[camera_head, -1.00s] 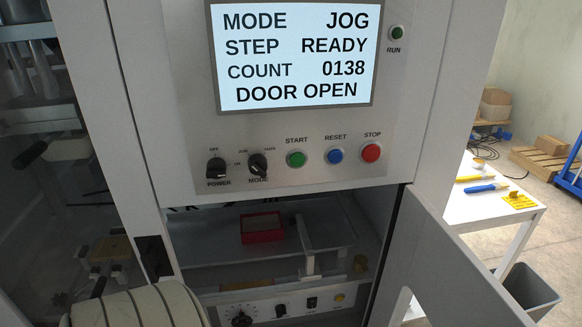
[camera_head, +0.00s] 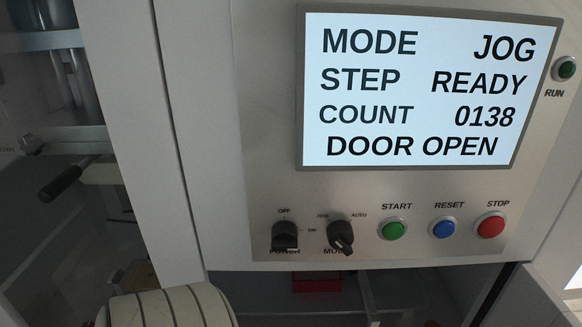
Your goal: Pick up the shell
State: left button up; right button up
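A red box-shaped object (camera_head: 317,282) sits in the dark open compartment below the control panel. Only a strip of it shows under the panel's lower edge. I cannot tell for sure whether it is the shell, and no other shell is clear in this view. Neither of my grippers is in view. A pale ribbed part of my own arm shows at the bottom left.
The control panel (camera_head: 340,200) with its screen (camera_head: 425,92) fills the middle and right; the screen reads JOG, READY, 0138, DOOR OPEN. A black-handled lever (camera_head: 62,183) is at the left. The open door (camera_head: 525,300) stands at the lower right.

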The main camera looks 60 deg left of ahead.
aim_at(299, 275)
jog(key=u, duration=0.4)
jog(key=i+j+u, duration=0.1)
jog(key=u, duration=1.05)
jog(key=i+j, duration=0.05)
jog(key=i, duration=0.05)
